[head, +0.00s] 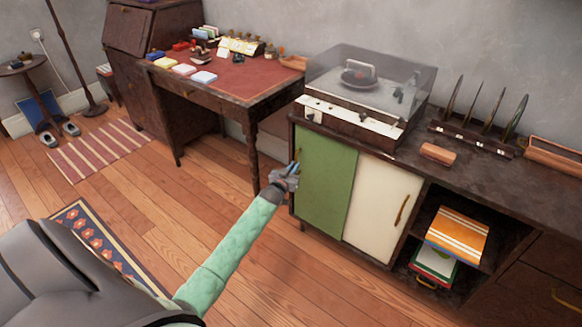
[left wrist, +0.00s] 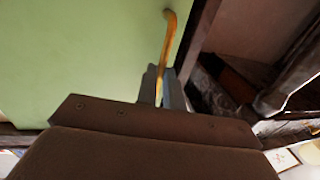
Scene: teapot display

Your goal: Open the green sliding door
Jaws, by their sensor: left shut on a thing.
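The green sliding door (head: 325,186) covers the left part of the low cabinet's front, beside a cream door (head: 381,210). It also fills the upper left of the left wrist view (left wrist: 75,60). A brass handle (left wrist: 169,45) stands upright near the green door's edge. My left gripper (head: 290,172) is at that handle, at the door's left edge in the head view. In the left wrist view its fingers (left wrist: 163,88) are shut on the handle's lower end. My right gripper is in neither view.
A record player (head: 345,125) stands on the cabinet top. Right of the cream door, an open shelf holds record sleeves (head: 457,235). A desk (head: 245,85) stands to the left. Wooden floor (head: 220,185) is free before the cabinet; a patterned rug (head: 90,235) lies lower left.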

